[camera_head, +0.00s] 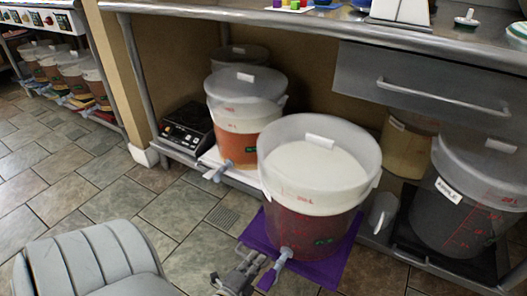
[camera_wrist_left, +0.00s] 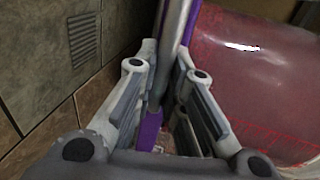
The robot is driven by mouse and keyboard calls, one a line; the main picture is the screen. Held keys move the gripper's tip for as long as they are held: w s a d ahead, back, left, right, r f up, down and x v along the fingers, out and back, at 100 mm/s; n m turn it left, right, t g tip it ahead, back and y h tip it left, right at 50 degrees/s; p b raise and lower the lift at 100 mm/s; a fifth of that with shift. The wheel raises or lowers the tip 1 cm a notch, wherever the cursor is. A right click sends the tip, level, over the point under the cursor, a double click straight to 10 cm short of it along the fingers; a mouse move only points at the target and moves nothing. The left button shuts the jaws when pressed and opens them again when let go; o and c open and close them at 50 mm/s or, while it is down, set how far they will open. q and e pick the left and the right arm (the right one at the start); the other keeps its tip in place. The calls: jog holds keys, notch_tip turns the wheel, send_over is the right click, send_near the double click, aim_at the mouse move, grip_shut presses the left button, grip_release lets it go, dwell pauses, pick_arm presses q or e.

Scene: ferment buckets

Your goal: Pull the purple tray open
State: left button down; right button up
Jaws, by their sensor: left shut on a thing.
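The purple tray (camera_head: 325,270) sticks out in front of the lower shelf in the head view, over the tiled floor. A translucent bucket (camera_head: 318,190) with dark red contents and a white lid stands on it, its spigot (camera_head: 284,258) facing me. My left gripper (camera_head: 252,264) is at the tray's front left corner, beside the spigot. The red bucket (camera_wrist_left: 255,80) fills the right of that view. My right gripper is out of view.
A bucket with orange contents (camera_head: 245,110) stands behind to the left, and a dark bucket (camera_head: 470,195) stands at right. A black hot plate (camera_head: 188,128) sits on the shelf at left. A drawer (camera_head: 430,90) hangs above.

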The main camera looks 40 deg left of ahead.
pick_arm(q)
jog(key=shift+f+v, duration=0.2)
jog(key=shift+v, duration=0.8)
jog(key=c, duration=1.5)
grip_release()
jog(key=shift+s, duration=0.1)
jog(key=v, duration=0.7)
jog(key=shift+s+d, duration=0.1)
jog(key=shift+s, duration=0.05)
